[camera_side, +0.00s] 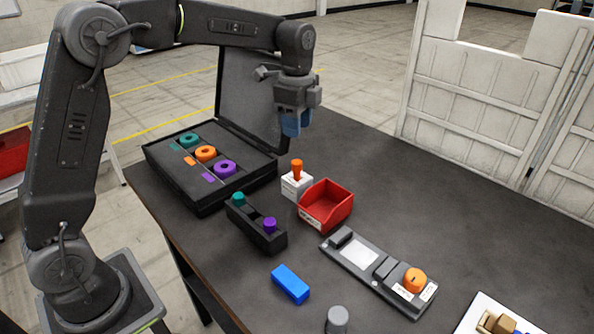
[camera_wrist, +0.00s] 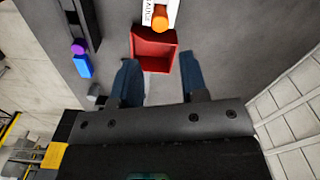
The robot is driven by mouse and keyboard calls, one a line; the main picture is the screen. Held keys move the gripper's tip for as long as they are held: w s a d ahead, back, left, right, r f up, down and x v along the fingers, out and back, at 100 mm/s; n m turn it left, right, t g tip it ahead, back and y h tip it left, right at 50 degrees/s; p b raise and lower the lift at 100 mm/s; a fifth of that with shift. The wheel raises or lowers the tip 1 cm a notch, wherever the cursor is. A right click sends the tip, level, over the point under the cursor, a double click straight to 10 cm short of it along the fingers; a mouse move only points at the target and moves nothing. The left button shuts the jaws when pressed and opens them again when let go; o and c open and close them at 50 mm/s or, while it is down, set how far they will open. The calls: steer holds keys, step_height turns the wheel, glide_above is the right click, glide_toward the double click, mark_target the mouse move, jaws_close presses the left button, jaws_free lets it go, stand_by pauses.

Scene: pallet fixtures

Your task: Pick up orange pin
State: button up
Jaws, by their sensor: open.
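The orange pin (camera_side: 297,165) stands upright in a small white block (camera_side: 296,186) just left of the red bin. In the wrist view the pin (camera_wrist: 160,18) shows from above near the top edge, partly covering the white block (camera_wrist: 148,12). My gripper (camera_side: 291,131) hangs in the air above the table, behind and higher than the pin, with blue fingers pointing down. In the wrist view the fingers (camera_wrist: 160,82) are spread apart with nothing between them.
A red bin (camera_side: 328,206) sits beside the white block. A black rack (camera_side: 256,228) holds teal and purple pins. An open black case (camera_side: 212,192) holds coloured rings. A blue block (camera_side: 290,284) and a grey fixture (camera_side: 370,272) with an orange knob (camera_side: 415,280) lie in front.

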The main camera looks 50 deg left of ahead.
mark_target(297, 162)
steer(key=shift+o, duration=1.4)
step_height(297, 162, down, 11)
steer(key=shift+f, duration=0.15)
steer(key=shift+c, duration=0.4)
jaws_close()
